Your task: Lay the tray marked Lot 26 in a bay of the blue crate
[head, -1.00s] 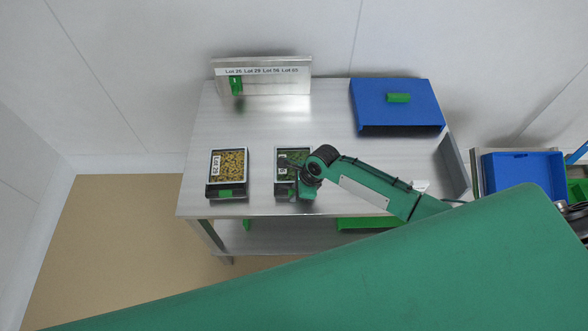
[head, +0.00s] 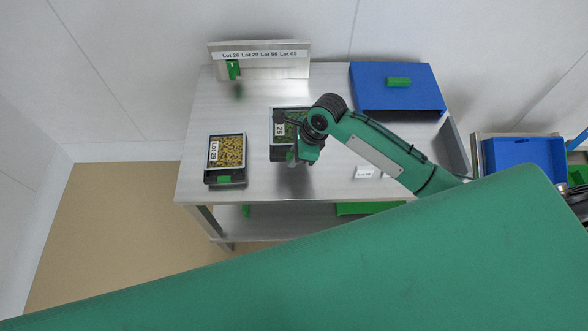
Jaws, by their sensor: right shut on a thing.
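A dark tray with green contents (head: 280,155) shows in the middle of the head view. Its white label is partly hidden and seems to read 26. My right gripper (head: 300,153) is shut on the near side of this tray and holds it above the table, with a shadow beneath. A second dark tray (head: 225,177), marked Lot 29 and filled with yellow-brown pieces, rests on the table to the left. The blue crate (head: 525,153) stands off the table's right end; its bays are not clear. My left gripper is not in view.
The steel table (head: 225,110) has free room at its middle. A blue box-shaped cover with a green handle (head: 399,82) stands at the back right. A sign with lot numbers (head: 262,55) stands at the back left. A small white card (head: 364,172) lies towards the right.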

